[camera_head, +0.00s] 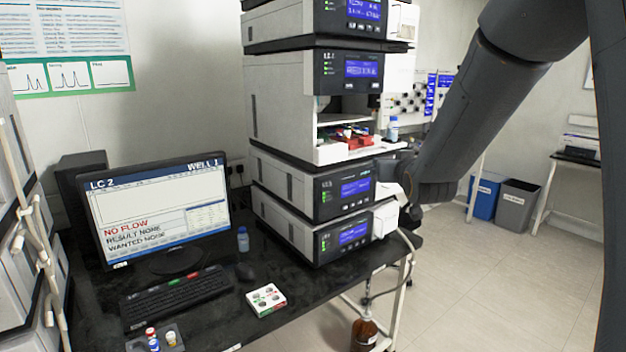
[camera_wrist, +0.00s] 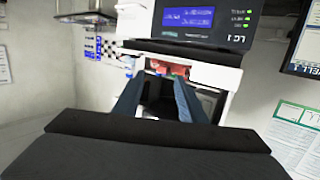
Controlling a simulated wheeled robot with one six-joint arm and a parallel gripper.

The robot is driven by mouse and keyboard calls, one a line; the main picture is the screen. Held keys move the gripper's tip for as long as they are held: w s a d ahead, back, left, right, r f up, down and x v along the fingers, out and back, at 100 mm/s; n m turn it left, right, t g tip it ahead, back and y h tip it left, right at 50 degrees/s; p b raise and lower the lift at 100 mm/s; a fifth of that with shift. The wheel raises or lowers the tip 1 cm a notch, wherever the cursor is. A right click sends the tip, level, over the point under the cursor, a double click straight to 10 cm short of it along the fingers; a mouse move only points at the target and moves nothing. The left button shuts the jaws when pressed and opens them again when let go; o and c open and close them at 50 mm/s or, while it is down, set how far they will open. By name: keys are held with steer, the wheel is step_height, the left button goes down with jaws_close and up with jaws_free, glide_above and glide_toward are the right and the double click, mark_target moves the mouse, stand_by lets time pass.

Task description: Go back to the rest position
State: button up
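My gripper (camera_wrist: 157,84) shows in the wrist view with its two fingers apart and nothing between them. It points at the open bay (camera_wrist: 165,68) of the instrument stack, where red items sit under a blue-lit LC 1 panel (camera_wrist: 190,18). In the head view my arm reaches down from the upper right to the right side of the instrument stack (camera_head: 288,190). The gripper's fingers cannot be made out there. The open bay (camera_head: 335,120) holds a red tray (camera_head: 352,138) with small items.
A monitor (camera_head: 160,210) reading NO FLOW, a keyboard (camera_head: 175,297), a white vial tray (camera_head: 265,300) and a small vial rack (camera_head: 158,340) stand on the black bench (camera_head: 215,325). A brown bottle (camera_head: 364,333) stands below. The floor (camera_head: 490,290) at right is clear up to two bins (camera_head: 517,205).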

steer(key=s+f+g, duration=0.5)
steer(key=s+f, duration=0.2)
steer(key=s, duration=0.5)
steer(key=s+f+g, duration=0.5)
steer(key=s+f, duration=0.2)
steer(key=s, duration=0.5)
steer(key=s+f+g, duration=0.5)
steer(key=s+f, duration=0.2)
steer(key=s, duration=0.5)
steer(key=shift+s+a+f+h, duration=0.15)
steer(key=shift+a+f+h, duration=0.15)
steer(key=shift+a, duration=0.1)
